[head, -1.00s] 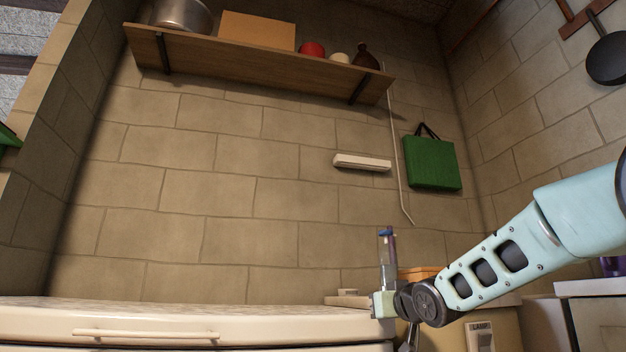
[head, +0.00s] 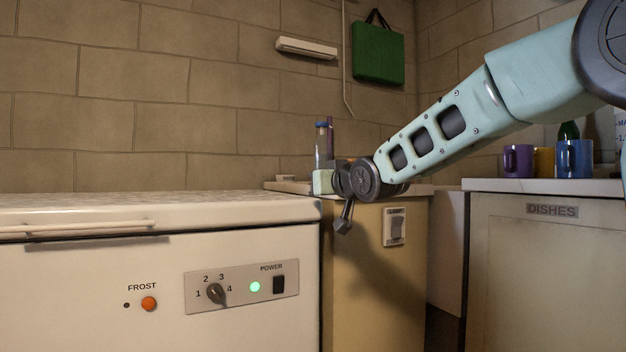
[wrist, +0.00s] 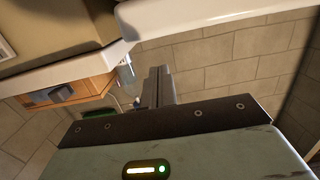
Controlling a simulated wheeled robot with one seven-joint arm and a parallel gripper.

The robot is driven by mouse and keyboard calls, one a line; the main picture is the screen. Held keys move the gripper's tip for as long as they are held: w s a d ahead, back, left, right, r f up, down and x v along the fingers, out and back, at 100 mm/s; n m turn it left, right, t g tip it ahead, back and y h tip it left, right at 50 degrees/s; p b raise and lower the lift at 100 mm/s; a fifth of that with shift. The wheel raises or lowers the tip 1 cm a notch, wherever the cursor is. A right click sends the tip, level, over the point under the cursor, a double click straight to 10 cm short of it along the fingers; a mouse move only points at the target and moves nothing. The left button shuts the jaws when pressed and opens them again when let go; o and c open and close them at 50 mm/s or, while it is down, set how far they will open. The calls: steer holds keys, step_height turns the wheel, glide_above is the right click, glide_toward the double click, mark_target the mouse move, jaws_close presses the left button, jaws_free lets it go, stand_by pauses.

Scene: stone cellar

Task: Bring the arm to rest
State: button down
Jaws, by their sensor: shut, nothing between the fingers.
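My arm reaches in from the upper right in the head view and slopes down to the left. My gripper (head: 322,181) is at its end, a pale green block above the right end of the white freezer (head: 170,207), in front of the stone wall. Its fingers cannot be made out clearly there. In the wrist view, the two grey fingers of my gripper (wrist: 158,74) are together, with nothing held between them. They point towards the block wall.
A tan cabinet (head: 372,285) with a switch stands right of the freezer. Farther right is the dishes cabinet (head: 545,265), with a purple mug (head: 517,160) and a blue mug (head: 573,160) on top. A green bag (head: 378,54) hangs on the wall.

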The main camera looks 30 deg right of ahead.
steer(key=s+a+f+n+g+y+p, duration=0.35)
steer(key=s+a+f+g+p, duration=0.4)
steer(key=s+a+f, duration=1.05)
steer(key=s+a+f+n+g+h+p, duration=0.1)
steer(key=s+f+n+g, duration=0.3)
steer(key=s, duration=0.7)
steer(key=s+a+f+g+h+p, duration=0.15)
steer(key=s+g, duration=0.35)
steer(key=s, duration=0.5)
step_height(320, 180, up, 37)
steer(key=p, duration=3.6)
steer(key=shift+s+d+r+p, duration=0.15)
steer(key=shift+s+d+p, duration=0.15)
steer(key=shift+d, duration=0.15)
